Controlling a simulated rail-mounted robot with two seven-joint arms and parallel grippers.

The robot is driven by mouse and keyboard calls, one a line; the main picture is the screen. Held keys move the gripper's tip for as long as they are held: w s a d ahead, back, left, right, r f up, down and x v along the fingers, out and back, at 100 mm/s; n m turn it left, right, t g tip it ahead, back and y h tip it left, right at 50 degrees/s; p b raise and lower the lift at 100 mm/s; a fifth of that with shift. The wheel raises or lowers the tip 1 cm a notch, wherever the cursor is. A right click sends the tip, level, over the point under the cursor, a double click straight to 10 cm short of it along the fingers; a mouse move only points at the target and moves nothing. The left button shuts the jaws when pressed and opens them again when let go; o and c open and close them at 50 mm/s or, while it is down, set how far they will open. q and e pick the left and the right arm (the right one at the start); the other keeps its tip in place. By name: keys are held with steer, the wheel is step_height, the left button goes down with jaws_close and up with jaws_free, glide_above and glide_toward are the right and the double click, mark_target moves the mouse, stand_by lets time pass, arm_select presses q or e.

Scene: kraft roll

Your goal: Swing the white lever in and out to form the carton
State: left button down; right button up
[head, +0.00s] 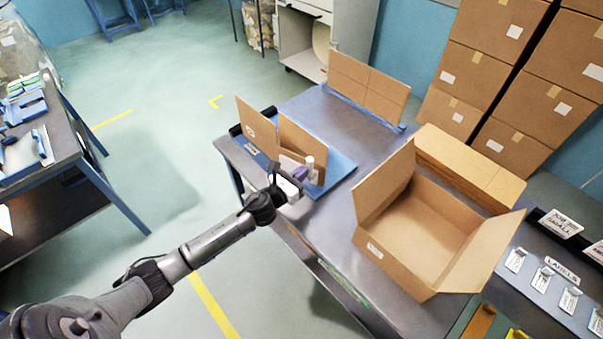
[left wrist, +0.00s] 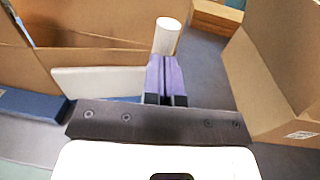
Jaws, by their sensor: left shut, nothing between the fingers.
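The white lever (head: 309,162) shows as a short white cylinder at the near right side of a small brown carton (head: 303,141). The carton stands with raised panels on a blue base plate (head: 340,168). My left gripper (head: 300,174) is shut and empty, right beside the lever. In the left wrist view its purple fingers (left wrist: 166,76) are together, with the lever's white end (left wrist: 167,36) just past their tips. I cannot tell whether they touch it. The carton's brown panels (left wrist: 85,60) fill the left of that view. My right gripper is not in view.
A large open carton (head: 405,225) stands on the grey table (head: 335,120) to the right, its flaps spread. Flat cardboard (head: 368,85) stands upright at the back. Stacked boxes (head: 490,60) stand behind. Label holders (head: 545,275) line the right. The table between the cartons is clear.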

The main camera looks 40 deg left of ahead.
mark_target(311, 169)
arm_select(q)
steer(key=shift+w, duration=0.15)
steer(key=w+n+y, duration=0.1)
steer(key=w+y, duration=0.1)
steer(key=w+d+n+y, duration=0.1)
steer(key=w+y, duration=0.1)
steer(key=shift+n, duration=0.4)
steer(key=shift+w+g+y, duration=0.15)
steer(key=shift+g+y, duration=0.15)
steer(key=shift+y, duration=0.2)
steer(key=shift+a, duration=0.1)
